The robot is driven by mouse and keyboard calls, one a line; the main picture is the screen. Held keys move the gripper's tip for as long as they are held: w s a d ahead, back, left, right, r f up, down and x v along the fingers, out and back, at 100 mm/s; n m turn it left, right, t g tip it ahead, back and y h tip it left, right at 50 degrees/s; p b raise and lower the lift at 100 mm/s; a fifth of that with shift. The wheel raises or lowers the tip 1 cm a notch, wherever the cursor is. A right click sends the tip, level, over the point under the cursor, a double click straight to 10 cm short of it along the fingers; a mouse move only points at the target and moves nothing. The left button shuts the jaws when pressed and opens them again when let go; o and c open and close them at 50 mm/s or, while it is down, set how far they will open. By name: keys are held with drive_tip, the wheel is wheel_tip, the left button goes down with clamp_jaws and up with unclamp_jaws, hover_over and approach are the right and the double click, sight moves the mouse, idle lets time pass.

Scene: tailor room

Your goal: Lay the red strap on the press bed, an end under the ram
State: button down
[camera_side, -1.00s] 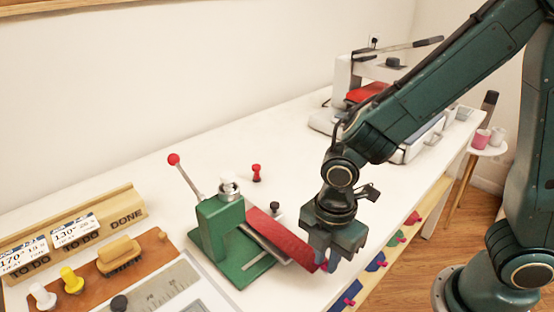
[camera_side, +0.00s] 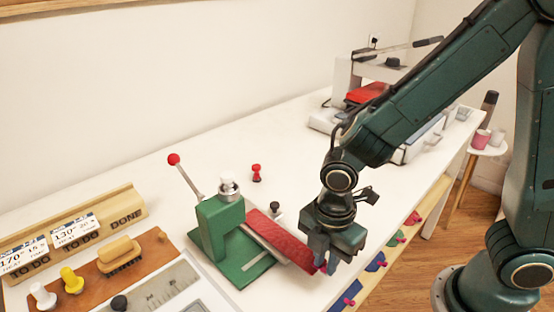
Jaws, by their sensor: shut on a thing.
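The red strap (camera_side: 280,238) runs slantwise from the green press to my gripper. Its upper left end is at the press, beside the column and below the ram; the column partly hides that end, so I cannot tell exactly how far under it reaches. The green press (camera_side: 220,222) has a metal ram (camera_side: 229,188) on top and a lever with a red knob (camera_side: 173,159). Its bed (camera_side: 240,272) lies low at the front, with a pale slot. My gripper (camera_side: 326,266) points down and is shut on the strap's lower right end, near the table's front edge.
A red peg (camera_side: 256,173) and a small dark-topped knob (camera_side: 276,209) stand behind the strap. A brown board with a brush (camera_side: 119,255) and stamps lies at left. A white heat press (camera_side: 345,85) stands at the back right. The table's middle back is clear.

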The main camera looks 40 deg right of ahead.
drive_tip(key=shift+f, duration=0.15)
drive_tip(key=c, duration=1.3)
unclamp_jaws()
wheel_tip(320, 180, up, 14)
drive_tip(key=shift+f, duration=0.1)
drive_tip(key=shift+d, duration=0.1)
drive_tip(key=s+d+r+m+t, duration=0.1)
drive_tip(key=s+d+m+t, duration=0.1)
drive_tip(key=d+m, duration=0.2)
drive_tip(key=s+d+r+m+t, duration=0.1)
drive_tip(key=s+d+r+m, duration=0.1)
drive_tip(key=d+m, duration=0.3)
drive_tip(key=s+d+r+m+t, duration=0.2)
drive_tip(key=s+d+m, duration=0.1)
drive_tip(key=m, duration=0.6)
drive_tip(key=shift+s+d+r+t, duration=0.1)
drive_tip(key=shift+s+d+t, duration=0.1)
drive_tip(key=shift+d, duration=0.25)
drive_tip(key=shift+s+d+r+t, duration=0.1)
drive_tip(key=shift+s+d, duration=0.1)
drive_tip(key=shift+d, duration=0.2)
